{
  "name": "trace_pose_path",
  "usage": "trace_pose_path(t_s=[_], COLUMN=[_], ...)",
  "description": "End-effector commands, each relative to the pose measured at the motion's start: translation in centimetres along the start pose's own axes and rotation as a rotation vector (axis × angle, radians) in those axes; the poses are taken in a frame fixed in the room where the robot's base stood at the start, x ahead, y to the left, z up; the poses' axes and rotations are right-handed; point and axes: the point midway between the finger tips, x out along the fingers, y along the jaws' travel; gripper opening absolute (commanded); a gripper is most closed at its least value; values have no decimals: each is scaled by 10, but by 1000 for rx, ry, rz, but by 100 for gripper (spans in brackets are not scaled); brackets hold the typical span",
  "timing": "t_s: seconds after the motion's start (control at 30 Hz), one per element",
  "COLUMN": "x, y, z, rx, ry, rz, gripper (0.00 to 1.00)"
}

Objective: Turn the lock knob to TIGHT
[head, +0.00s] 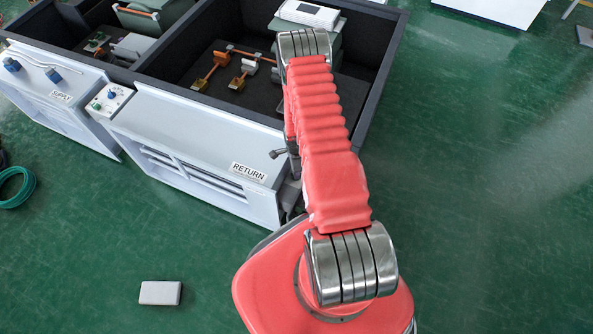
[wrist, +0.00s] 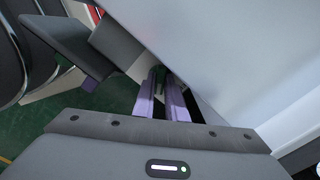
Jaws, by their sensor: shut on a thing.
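In the wrist view my gripper (wrist: 163,80) has its two purple fingers close together, shut on a small dark piece between the tips. This appears to be the lock knob (wrist: 159,74), mostly hidden by the fingers. The fingers reach in beside a pale grey panel (wrist: 235,60). In the head view my red arm hides the gripper and the knob. A short grey handle (head: 279,153) sticks out left of my arm, near the right end of the white front marked RETURN (head: 210,160). No TIGHT mark can be read.
The dark-walled box (head: 385,75) behind the RETURN front holds copper-coloured linkages. The SUPPLY unit (head: 50,85) stands at the left, with a small dial panel (head: 108,101) beside it. A pale block (head: 160,293) lies on the green floor.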

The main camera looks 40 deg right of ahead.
Motion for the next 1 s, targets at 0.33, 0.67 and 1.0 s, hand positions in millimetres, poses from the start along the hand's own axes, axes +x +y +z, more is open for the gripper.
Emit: trace_pose_path(t_s=[0.33,0.67,1.0], x=[-2,-1,-11], y=[-8,-4,-3], z=[1,0,0], rx=[-3,-1,-1], ry=[0,0,0], rz=[-16,-8,-6], gripper=[17,30,30])
